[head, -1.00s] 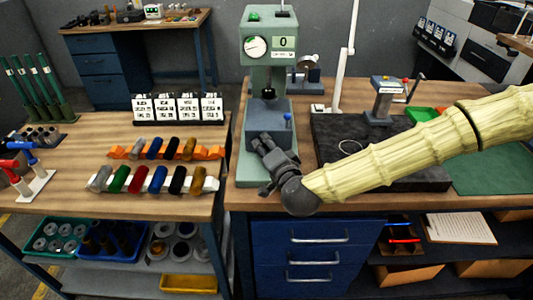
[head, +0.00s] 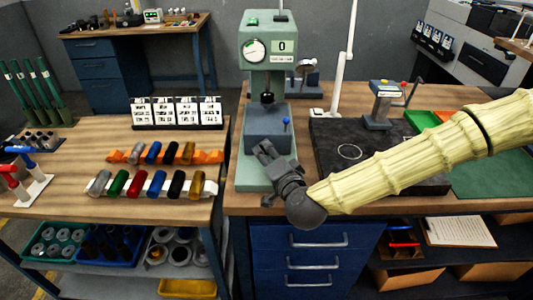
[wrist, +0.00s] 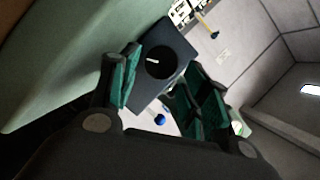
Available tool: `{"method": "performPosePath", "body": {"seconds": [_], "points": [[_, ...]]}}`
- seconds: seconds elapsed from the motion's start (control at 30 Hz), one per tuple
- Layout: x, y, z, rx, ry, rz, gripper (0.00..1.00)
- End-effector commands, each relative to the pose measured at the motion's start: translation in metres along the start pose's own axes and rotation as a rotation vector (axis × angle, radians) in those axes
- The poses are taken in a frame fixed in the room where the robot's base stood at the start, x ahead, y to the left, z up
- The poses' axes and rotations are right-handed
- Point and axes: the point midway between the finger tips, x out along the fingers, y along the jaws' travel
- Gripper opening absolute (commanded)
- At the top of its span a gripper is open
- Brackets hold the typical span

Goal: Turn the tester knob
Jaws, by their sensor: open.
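The tester is a green upright machine (head: 254,28) with a round dial and a display reading 0. Its grey-blue block (head: 268,142) sits low on the base, with a blue-tipped lever (head: 286,121) at its right side. In the wrist view, a round black knob (wrist: 160,63) with a white mark sits on a dark square plate (wrist: 165,38). My gripper (head: 262,149) is in front of the block and hides the knob in the head view. In the wrist view, my gripper's (wrist: 160,82) green-padded fingers are open, apart, with the knob showing between them; contact cannot be told.
A white post (head: 347,65) rises behind. Coloured cylinders in racks (head: 150,184) and cards (head: 178,112) are on the left bench.

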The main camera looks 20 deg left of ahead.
Motion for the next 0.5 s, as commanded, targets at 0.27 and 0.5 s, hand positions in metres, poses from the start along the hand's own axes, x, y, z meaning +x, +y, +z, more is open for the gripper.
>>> {"method": "performPosePath", "body": {"seconds": [0.27, 0.5], "points": [[-0.053, 0.0, -0.001, -0.001, -0.001, 0.0, 0.47], [-0.085, 0.0, -0.001, 0.001, 0.0, 0.0, 0.47]]}}
